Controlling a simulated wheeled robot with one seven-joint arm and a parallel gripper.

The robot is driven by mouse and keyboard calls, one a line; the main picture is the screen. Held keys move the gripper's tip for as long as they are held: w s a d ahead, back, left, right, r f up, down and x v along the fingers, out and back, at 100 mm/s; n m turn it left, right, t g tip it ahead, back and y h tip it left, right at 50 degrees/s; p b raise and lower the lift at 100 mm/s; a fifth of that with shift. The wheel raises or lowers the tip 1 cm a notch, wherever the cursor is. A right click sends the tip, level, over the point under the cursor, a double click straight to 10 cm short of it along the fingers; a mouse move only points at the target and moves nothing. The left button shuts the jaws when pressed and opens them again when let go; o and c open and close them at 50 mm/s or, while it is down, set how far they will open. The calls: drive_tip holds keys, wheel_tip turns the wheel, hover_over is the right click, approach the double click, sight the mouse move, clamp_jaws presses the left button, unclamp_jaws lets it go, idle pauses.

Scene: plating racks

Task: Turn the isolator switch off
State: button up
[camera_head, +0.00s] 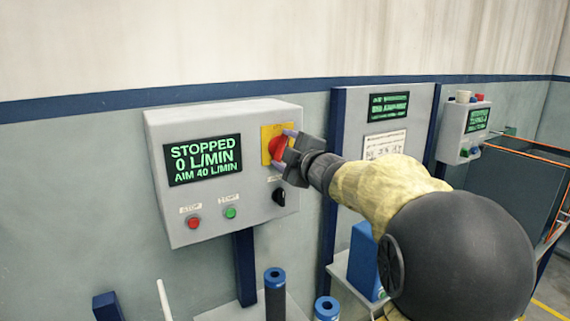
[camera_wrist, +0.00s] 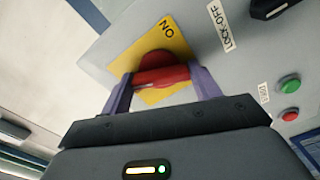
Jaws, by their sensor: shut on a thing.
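The isolator switch is a red rotary handle (camera_head: 277,149) on a yellow plate (camera_head: 267,133), at the upper right of a grey control box (camera_head: 228,218). In the wrist view the red handle (camera_wrist: 162,78) lies between the two fingers of my gripper (camera_wrist: 160,88), which is shut on it. The yellow plate (camera_wrist: 172,36) shows the word "ON" near its top corner. In the head view my gripper (camera_head: 288,152) covers part of the handle.
The box's display (camera_head: 203,159) reads "STOPPED 0 L/MIN AIM 40 L/MIN". Below are a red button (camera_head: 194,223), a green button (camera_head: 231,212) and a black knob (camera_head: 279,197). A "LOCK-OFF" label (camera_wrist: 220,26) is beside the plate. Another panel (camera_head: 385,120) stands to the right.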

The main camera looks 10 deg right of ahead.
drive_tip(key=n+b, duration=0.2)
drive_tip(key=n, duration=0.1)
drive_tip(key=n+b, duration=0.1)
drive_tip(key=shift+f+n, duration=0.3)
idle(0.4)
drive_tip(key=o, duration=0.7)
drive_tip(key=shift+o, duration=1.4)
drive_tip(key=shift+s+r, duration=0.1)
drive_tip(key=shift+r, duration=0.1)
drive_tip(key=b+v, duration=0.2)
drive_tip(key=v, duration=1.5)
drive_tip(key=shift+s, duration=0.15)
